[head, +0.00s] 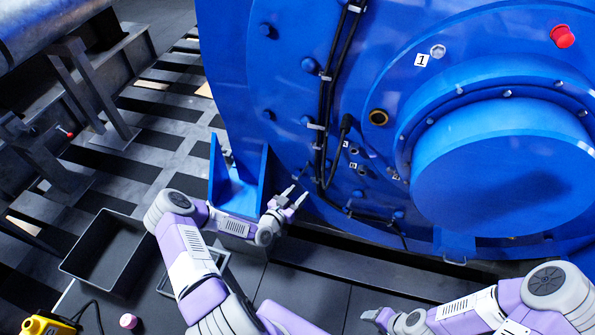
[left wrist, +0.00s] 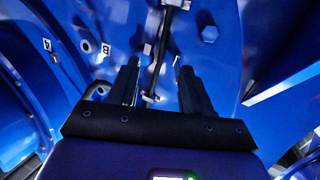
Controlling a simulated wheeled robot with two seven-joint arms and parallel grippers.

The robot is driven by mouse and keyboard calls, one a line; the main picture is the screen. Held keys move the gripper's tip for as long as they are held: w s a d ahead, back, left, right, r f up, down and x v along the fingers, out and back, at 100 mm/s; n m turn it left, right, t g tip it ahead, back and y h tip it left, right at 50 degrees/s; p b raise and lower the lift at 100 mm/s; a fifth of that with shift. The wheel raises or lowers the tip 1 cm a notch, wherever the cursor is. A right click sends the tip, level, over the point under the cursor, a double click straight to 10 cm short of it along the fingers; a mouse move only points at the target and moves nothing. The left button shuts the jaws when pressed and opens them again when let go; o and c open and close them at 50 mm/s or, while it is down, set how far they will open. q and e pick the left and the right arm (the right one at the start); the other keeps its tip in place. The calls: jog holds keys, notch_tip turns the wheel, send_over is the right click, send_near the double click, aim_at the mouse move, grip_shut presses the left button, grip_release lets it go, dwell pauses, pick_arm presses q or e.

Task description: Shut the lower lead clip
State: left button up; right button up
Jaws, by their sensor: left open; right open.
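Black leads (head: 331,85) run down the face of the blue motor (head: 230,60). A pale metal lead clip (head: 316,126) sits on them, lower than another clip (head: 327,77); I cannot tell whether it is open or shut. A metal clip (left wrist: 177,3) also shows at the top edge of the left wrist view, beyond the fingers. My left gripper (head: 294,197) is open and empty, below and left of the lower clip and apart from it. In the left wrist view its fingers (left wrist: 159,80) point at the motor face, with a lead between them in the picture. My right gripper (head: 376,317) is low in view, away from the motor face.
A blue bracket (head: 238,185) stands left of my left gripper. A black bin (head: 85,272) and a yellow tool (head: 42,325) are at lower left.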

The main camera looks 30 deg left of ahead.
aim_at(294, 177)
pick_arm(q)
jog(key=shift+t+y, duration=0.6)
jog(key=a, duration=0.1)
jog(key=a+r, duration=0.1)
jog(key=a, duration=0.2)
jog(key=shift+r, duration=0.3)
jog(key=shift+w+a+r, duration=0.1)
jog(key=shift+w, duration=0.2)
jog(key=w+b, duration=0.2)
jog(key=w, duration=0.4)
jog(key=shift+w, duration=0.35)
jog(key=shift+c, duration=0.5)
grip_shut()
